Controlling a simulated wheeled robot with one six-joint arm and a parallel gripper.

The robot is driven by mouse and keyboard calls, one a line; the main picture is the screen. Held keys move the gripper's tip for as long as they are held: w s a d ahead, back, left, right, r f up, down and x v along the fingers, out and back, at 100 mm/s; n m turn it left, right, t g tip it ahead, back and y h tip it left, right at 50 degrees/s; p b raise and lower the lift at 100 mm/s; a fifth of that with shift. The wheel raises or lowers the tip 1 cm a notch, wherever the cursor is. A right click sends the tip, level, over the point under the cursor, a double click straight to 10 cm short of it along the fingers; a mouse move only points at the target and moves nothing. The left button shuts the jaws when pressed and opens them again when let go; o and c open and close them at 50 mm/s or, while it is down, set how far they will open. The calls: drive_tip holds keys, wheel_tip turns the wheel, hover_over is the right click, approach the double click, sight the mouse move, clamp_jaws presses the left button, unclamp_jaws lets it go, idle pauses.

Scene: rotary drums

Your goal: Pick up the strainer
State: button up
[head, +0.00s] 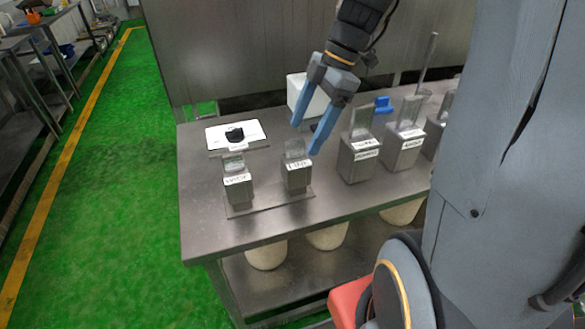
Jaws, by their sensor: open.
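My gripper (307,135) hangs over the steel table with its two blue fingers apart and nothing seen between them. Its fingertips are just above or beside the second labelled metal box from the left (298,175), which has a clear or mesh-like top. What may be the strainer (429,62) stands towards the back right, an upright thin handle above a round greyish end. It is to the right of my gripper and well apart from it. Its lower part is partly hidden behind a labelled metal box, so I cannot tell for sure that it is the strainer.
Several labelled metal boxes (358,160) stand in a row along the steel table (210,220). A white board with a black knob (252,135) lies at the back left, and a white box (305,98) stands behind my gripper. Pale bins (328,236) are below. Green floor (110,180) is clear left.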

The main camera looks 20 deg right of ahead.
sight(305, 141)
drive_tip(key=f+b, duration=0.1)
drive_tip(key=w+f+b, duration=0.1)
drive_tip(key=f+b, duration=0.1)
drive_tip(key=w+f+b, duration=0.1)
drive_tip(key=f, duration=0.1)
drive_tip(key=shift+d+f+b, duration=0.1)
drive_tip(key=shift+f+b, duration=0.15)
drive_tip(key=shift+b, duration=0.15)
drive_tip(key=shift+a+p+x, duration=0.15)
drive_tip(key=shift+p+x, duration=0.5)
drive_tip(key=shift+x, duration=1.25)
drive_tip(key=shift+a+p+x, duration=0.1)
drive_tip(key=shift+p+x, duration=0.5)
drive_tip(key=shift+x, duration=1.3)
drive_tip(key=shift+r, duration=0.1)
drive_tip(key=c, duration=1.2)
drive_tip(key=shift+c, duration=0.2)
drive_tip(key=shift+r, duration=0.15)
